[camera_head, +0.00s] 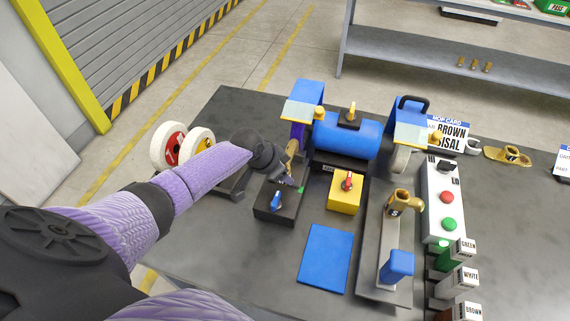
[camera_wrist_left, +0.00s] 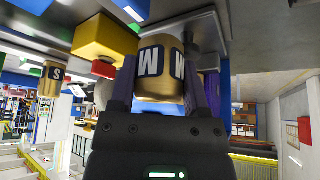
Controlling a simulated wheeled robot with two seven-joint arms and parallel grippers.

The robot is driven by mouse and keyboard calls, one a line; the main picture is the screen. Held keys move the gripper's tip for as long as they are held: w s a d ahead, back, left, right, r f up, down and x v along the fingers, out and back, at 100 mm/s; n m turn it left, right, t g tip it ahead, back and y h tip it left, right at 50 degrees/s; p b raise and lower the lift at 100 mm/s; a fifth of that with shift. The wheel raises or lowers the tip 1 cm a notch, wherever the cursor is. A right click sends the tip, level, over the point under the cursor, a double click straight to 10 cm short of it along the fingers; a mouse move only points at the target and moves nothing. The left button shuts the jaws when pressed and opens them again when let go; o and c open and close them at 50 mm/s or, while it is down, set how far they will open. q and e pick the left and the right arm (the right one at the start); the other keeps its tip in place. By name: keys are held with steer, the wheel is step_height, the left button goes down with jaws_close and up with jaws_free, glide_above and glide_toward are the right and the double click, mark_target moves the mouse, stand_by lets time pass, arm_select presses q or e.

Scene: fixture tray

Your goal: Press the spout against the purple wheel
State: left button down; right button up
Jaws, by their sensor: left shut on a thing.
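My left gripper (camera_head: 287,167) reaches in from the left to the blue grinding machine (camera_head: 345,137). It is shut on a brass spout (camera_head: 292,150); in the left wrist view this brass piece (camera_wrist_left: 160,75) carries a dark label with a white M. The purple wheel (camera_head: 297,132) sits at the machine's left end under a blue guard with a clear shield. The spout is close in front of it; I cannot tell whether they touch. A second brass spout, marked S (camera_head: 400,200), stands on a grey stand. My right gripper is not in view.
A black box with a blue knob (camera_head: 270,205) lies just below my gripper, beside a yellow box with a red switch (camera_head: 345,195). A blue mat (camera_head: 325,258) is bare. A control box (camera_head: 440,205) and several labelled bars stand right. White-rimmed wheels (camera_head: 165,147) stand left.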

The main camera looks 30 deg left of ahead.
arm_select(q)
steer(key=shift+w+r, duration=0.1)
steer(key=shift+w, duration=0.05)
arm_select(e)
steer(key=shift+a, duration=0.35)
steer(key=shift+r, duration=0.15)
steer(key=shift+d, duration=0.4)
arm_select(q)
steer(key=shift+p, duration=0.3)
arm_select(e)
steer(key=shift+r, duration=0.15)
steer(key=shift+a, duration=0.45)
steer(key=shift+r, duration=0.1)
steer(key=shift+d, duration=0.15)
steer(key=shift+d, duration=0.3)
